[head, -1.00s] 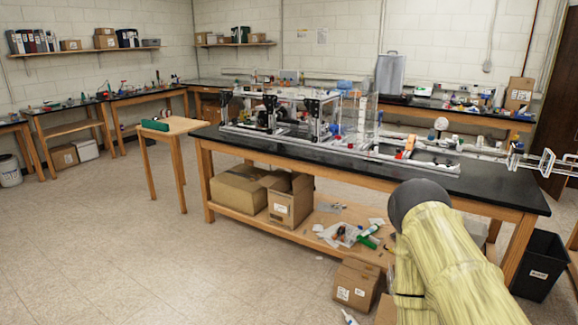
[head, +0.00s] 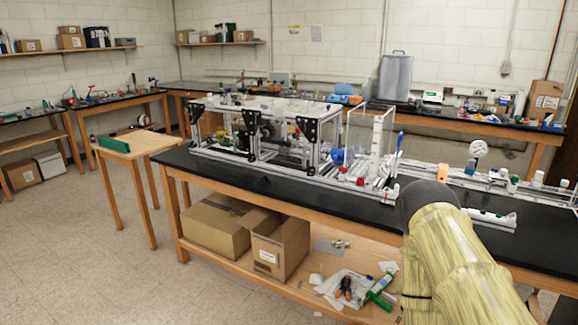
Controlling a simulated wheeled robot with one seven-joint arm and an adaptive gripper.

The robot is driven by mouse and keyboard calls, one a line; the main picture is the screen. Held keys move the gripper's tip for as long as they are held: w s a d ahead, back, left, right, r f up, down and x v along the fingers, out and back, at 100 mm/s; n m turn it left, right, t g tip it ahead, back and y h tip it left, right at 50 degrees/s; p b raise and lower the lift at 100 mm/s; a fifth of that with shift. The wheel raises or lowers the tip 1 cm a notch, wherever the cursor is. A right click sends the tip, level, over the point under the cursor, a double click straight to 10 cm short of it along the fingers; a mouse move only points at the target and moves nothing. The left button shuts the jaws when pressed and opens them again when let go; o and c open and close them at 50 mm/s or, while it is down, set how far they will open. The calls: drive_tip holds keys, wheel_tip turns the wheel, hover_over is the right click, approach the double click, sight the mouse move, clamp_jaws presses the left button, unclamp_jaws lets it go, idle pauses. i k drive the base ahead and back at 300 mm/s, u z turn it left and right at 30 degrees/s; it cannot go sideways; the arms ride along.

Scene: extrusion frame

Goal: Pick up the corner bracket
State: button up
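An aluminium extrusion frame (head: 280,158) with a clear top stands on the black-topped bench. Black corner brackets show at its top corners: one at the front right (head: 308,129), one near the middle (head: 251,118) and one at the left (head: 196,109). I cannot tell which one the task means, or whether a loose bracket lies among the small parts. My arm (head: 450,255), yellowish with a dark rounded joint, rises at the lower right, in front of the bench's right part. My gripper is outside the view.
Rails with small parts (head: 500,185) lie on the bench's right. The floor at left is clear.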

sight(265, 181)
drive_tip(key=u, duration=0.1)
drive_tip(key=i, duration=1.75)
drive_tip(key=u, duration=0.15)
